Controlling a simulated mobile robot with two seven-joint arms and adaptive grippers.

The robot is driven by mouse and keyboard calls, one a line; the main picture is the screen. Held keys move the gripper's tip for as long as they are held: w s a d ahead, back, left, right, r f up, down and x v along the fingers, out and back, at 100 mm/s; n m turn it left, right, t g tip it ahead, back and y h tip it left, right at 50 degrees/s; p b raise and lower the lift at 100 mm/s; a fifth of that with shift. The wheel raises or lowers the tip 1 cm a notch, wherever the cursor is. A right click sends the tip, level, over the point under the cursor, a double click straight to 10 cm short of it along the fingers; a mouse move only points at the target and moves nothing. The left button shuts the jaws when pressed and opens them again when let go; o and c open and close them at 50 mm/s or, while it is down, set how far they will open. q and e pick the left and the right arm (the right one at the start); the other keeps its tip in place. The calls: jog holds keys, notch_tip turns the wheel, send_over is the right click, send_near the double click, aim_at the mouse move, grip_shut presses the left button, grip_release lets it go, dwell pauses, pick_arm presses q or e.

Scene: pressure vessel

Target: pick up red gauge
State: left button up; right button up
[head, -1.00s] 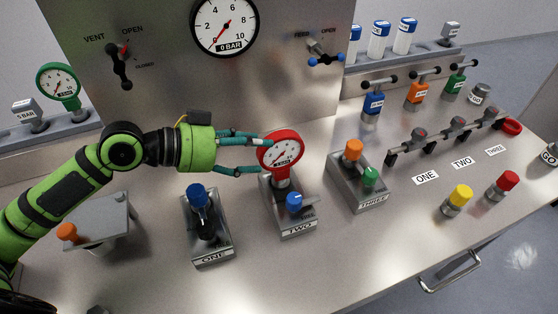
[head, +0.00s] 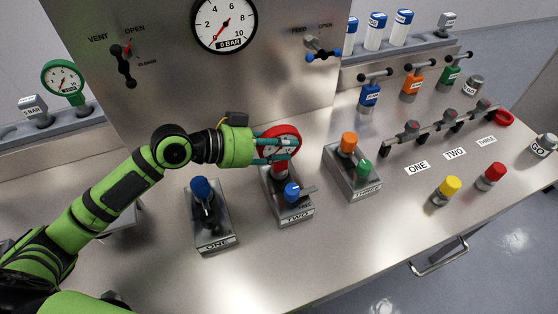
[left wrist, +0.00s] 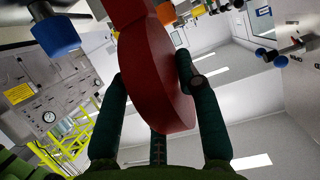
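The red gauge (head: 293,134) has a round red rim, a white dial and a red neck. It stands upright on the stand labelled TWO (head: 296,215). My left gripper (head: 292,150) reaches it from the left, with green-blue fingers across its face and drawn in around it. In the left wrist view the dark red gauge body (left wrist: 155,75) fills the space between the fingers and seems to touch them. The fingers hide part of the dial, and full contact is hard to see. My right gripper is not in view.
A blue knob (head: 292,192) sits on stand TWO just below the gauge. Stand ONE (head: 215,238) is to the left, stand THREE (head: 366,188) to the right. The panel (head: 160,85) rises behind. The table front is clear.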

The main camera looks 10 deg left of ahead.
pick_arm(q)
jog(key=shift+w+r, duration=0.1)
jog(key=shift+r, duration=0.05)
grip_shut()
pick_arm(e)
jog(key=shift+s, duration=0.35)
